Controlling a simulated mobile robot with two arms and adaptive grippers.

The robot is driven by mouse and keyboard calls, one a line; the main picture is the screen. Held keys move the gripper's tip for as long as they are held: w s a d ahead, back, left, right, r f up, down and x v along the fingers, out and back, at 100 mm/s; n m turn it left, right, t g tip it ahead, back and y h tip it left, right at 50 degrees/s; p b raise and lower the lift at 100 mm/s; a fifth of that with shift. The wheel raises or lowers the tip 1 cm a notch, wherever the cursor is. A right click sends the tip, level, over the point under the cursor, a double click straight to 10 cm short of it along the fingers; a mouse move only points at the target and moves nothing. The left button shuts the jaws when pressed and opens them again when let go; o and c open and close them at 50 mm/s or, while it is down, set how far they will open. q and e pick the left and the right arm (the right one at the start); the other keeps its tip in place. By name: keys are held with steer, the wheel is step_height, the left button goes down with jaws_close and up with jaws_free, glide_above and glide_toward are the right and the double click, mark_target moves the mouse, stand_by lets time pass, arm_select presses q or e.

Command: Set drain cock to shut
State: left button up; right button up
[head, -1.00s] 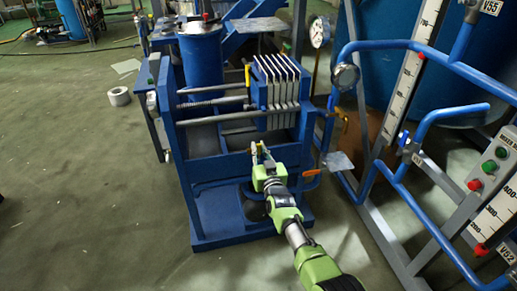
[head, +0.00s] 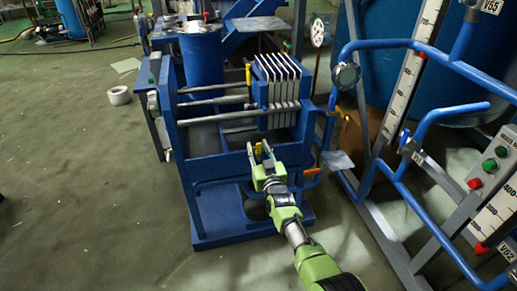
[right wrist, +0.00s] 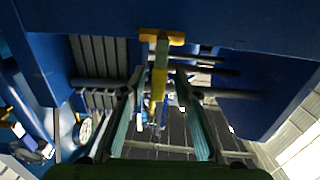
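The drain cock's small yellow handle (head: 258,149) is on the blue filter press frame, below the plates. It also shows in the right wrist view (right wrist: 158,84), as a yellow lever below a yellow crosspiece at the blue beam. My right gripper (head: 259,151) is at the handle, with its fingers apart. In the right wrist view its two fingers (right wrist: 156,80) stand either side of the lever, with gaps visible. Whether either fingertip touches it I cannot tell. My left gripper is not in view.
The blue press (head: 205,152) carries several white plates (head: 284,85). An orange handle (head: 313,180) sits just right of my right gripper. Blue pipework (head: 428,232) with gauges and buttons stands close on the right. The green floor (head: 80,190) at left is mostly clear.

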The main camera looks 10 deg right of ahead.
steer(key=shift+s, duration=0.1)
steer(key=s, duration=1.2)
steer(key=shift+d, duration=0.25)
steer(key=shift+w, duration=0.1)
